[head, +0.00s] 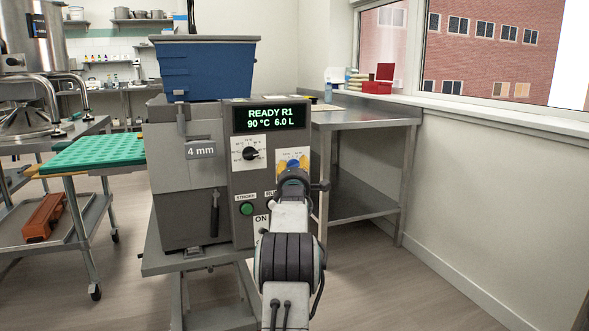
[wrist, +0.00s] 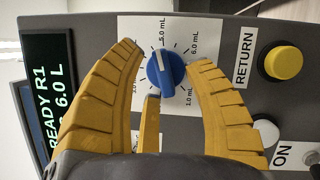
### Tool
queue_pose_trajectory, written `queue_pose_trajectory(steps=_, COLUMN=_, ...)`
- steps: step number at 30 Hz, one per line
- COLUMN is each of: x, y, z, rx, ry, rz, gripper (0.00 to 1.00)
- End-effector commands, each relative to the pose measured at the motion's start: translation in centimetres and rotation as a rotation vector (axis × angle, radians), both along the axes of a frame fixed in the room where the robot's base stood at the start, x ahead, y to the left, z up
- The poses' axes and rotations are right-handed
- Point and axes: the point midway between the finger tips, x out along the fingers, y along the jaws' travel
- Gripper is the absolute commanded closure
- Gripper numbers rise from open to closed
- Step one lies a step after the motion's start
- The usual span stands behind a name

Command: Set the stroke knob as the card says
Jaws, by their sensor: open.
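The blue knob (wrist: 165,72) sits on a white dial plate (wrist: 128,27) in the wrist view. Its white pointer line points up, roughly at the 5.0 mL mark. Marks for 6.0 mL and 1.0 mL show to its right. My gripper (wrist: 168,56) is open, with one yellow finger on each side of the knob and gaps visible between. In the head view my gripper (head: 293,165) is in front of the panel's right part and covers most of that dial.
The display (head: 269,119) reads READY R1, 90 °C, 6.0 L. A black knob (head: 250,153) and a green button (head: 246,208) are left of my gripper. In the wrist view, a yellow button (wrist: 283,62) by RETURN and a white button (wrist: 265,133) lie right of my fingers.

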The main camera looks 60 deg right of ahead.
Motion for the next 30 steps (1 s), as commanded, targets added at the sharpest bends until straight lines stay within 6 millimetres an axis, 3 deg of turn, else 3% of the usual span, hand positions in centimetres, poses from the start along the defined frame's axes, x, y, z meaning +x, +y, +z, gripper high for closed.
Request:
queue_pose_trajectory(steps=12, x=0.08, y=-0.13, z=-0.04, rx=0.001, ry=0.0, rz=0.0, gripper=0.53)
queue_pose_trajectory(steps=28, x=0.06, y=-0.13, z=-0.02, rx=0.001, ry=0.0, rz=0.0, gripper=1.0)
queue_pose_trajectory(steps=30, x=0.06, y=-0.13, z=-0.02, rx=0.001, ry=0.0, rz=0.0, gripper=1.0)
